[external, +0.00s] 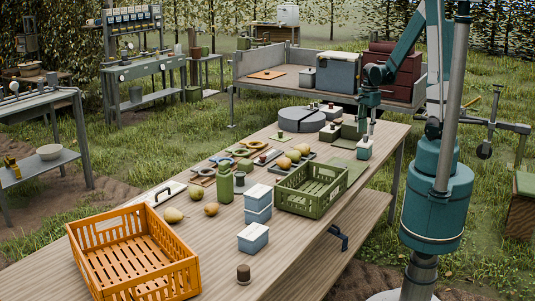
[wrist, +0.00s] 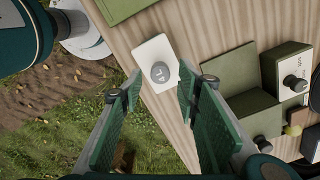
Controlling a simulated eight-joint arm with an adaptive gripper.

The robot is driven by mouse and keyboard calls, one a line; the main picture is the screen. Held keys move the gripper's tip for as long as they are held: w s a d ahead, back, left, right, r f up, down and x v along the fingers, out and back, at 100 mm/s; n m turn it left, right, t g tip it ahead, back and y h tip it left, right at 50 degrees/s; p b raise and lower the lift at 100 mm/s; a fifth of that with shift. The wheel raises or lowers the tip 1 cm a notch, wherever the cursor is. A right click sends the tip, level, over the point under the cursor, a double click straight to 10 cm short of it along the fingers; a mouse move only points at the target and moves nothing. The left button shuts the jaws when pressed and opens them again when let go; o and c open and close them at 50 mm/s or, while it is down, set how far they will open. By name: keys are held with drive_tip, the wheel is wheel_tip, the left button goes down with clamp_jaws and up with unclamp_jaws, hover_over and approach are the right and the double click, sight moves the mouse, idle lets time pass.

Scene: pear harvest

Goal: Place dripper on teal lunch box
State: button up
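A grey round dripper (wrist: 160,72) marked "4 L" appears in the wrist view on a pale rectangular lid, and looks to be resting on it. That lid seems to belong to the teal lunch box (external: 364,150) with a pale top, on the right side of the table in the external view; in the wrist view its lid (wrist: 150,47) hides the sides. My gripper (wrist: 158,80) is open, its two green fingers spread to either side of the dripper, with nothing clasped. In the external view my gripper (external: 368,122) hangs just above the box.
A green crate (external: 290,200), stacked lunch boxes (external: 258,213) and an orange crate (external: 185,280) occupy the table nearer the external camera.

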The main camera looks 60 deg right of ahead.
sight(365, 135)
wheel_tip(365, 135, up, 8)
drive_tip(key=p, duration=0.1)
drive_tip(key=shift+r, duration=0.15)
idle(0.4)
drive_tip(key=shift+a, duration=0.1)
idle(0.6)
drive_tip(key=a+r+n+t, duration=0.2)
drive_tip(key=a+r+n, duration=0.2)
drive_tip(key=a+n, duration=0.3)
drive_tip(key=a+r+n+t, duration=0.2)
drive_tip(key=a+r+n, duration=0.3)
drive_tip(key=a+n, duration=0.3)
drive_tip(key=s+a+r+n+t, duration=0.1)
drive_tip(key=a+r+n+t, duration=0.2)
drive_tip(key=a, duration=1.1)
wheel_tip(365, 135, up, 2)
drive_tip(key=n, duration=0.5)
drive_tip(key=shift+a+r, duration=0.25)
drive_tip(key=shift+a, duration=0.1)
